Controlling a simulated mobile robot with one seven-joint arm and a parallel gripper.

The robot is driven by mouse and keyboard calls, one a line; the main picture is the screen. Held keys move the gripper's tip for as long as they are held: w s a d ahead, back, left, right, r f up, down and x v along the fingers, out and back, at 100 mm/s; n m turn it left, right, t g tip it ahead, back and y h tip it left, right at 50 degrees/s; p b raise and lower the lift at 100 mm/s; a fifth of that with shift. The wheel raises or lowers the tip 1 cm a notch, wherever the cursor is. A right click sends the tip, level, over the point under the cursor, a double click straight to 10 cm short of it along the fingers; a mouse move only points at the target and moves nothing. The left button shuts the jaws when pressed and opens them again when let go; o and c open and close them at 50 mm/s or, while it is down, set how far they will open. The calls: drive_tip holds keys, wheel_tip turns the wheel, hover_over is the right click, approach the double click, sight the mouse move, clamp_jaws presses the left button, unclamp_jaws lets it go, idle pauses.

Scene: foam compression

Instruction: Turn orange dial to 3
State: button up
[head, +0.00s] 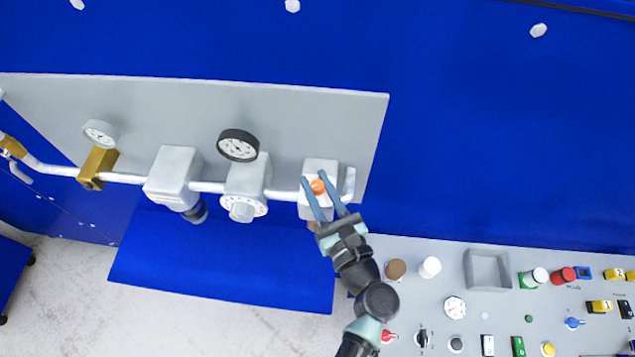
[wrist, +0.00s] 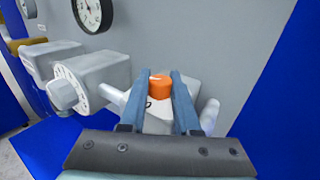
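The orange dial (head: 318,186) sits on a white valve block (head: 320,168) at the right end of the pipe line on the grey panel. In the wrist view the orange dial (wrist: 160,87) shows between the far ends of my two blue-grey fingers. My gripper (head: 322,180) is open, with one finger on each side of the dial; I cannot tell whether the fingers touch it. The gripper also shows in the wrist view (wrist: 160,80). Any scale or number around the orange dial is too small or hidden to read.
Left of the valve block stand a white numbered dial (head: 242,208), a black-rimmed gauge (head: 238,145) and a white box (head: 173,176). A pipe end (head: 349,185) rises close to the right. A panel with several knobs and buttons and a grey tray (head: 470,270) lies lower right.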

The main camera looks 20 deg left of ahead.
clamp_jaws()
